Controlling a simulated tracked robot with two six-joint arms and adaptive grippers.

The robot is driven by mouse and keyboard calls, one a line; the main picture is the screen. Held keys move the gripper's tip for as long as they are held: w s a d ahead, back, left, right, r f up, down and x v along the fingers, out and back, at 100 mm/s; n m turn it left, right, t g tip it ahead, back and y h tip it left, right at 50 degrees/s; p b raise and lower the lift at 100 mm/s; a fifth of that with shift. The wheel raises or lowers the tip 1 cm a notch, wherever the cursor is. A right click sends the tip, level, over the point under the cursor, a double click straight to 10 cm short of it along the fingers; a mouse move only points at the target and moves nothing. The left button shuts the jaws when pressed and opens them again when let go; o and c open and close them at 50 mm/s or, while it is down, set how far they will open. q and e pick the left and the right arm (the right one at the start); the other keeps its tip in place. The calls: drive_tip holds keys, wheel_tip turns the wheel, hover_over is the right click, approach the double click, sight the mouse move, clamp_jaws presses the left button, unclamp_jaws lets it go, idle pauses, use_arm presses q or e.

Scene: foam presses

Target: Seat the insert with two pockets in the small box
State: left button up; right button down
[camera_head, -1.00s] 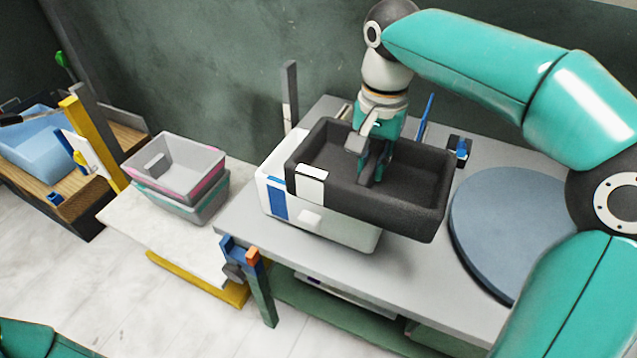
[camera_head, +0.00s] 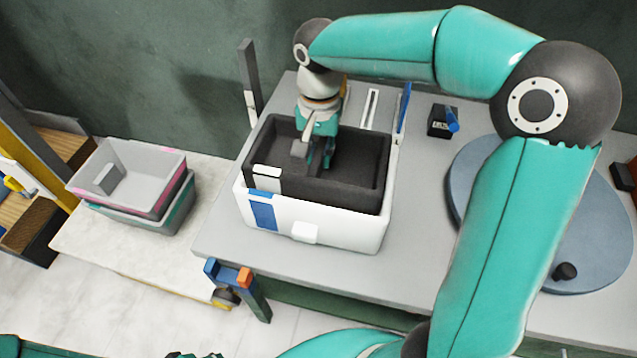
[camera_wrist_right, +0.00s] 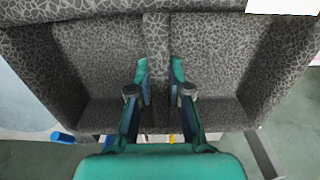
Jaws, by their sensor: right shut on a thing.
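The dark grey foam insert (camera_head: 350,190) has two pockets with a wall between them. The small white box (camera_head: 340,232) stands on the grey table, with a blue patch on its front. The insert is partly inside the box, and its top edge stands above the box rim; its underside is hidden. My right gripper (camera_head: 320,160) reaches down into the insert. In the right wrist view, its fingers (camera_wrist_right: 160,85) are shut on the dividing wall (camera_wrist_right: 157,50), one in each pocket.
A round blue-grey disc (camera_head: 590,260) lies right on the table (camera_head: 425,200). A small black block with a blue peg (camera_head: 440,122) stands behind. Stacked grey and teal bins (camera_head: 130,190) stand on a pale surface at left. A dark post (camera_head: 248,80) rises behind the box.

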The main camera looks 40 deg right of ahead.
wheel_tip(320, 180, down, 10)
drive_tip(key=shift+s+r, duration=0.1)
idle(0.4)
drive_tip(key=c, duration=1.1)
unclamp_jaws()
drive_tip(key=shift+r, duration=0.2)
wheel_tip(320, 180, up, 12)
drive_tip(key=shift+f, duration=0.1)
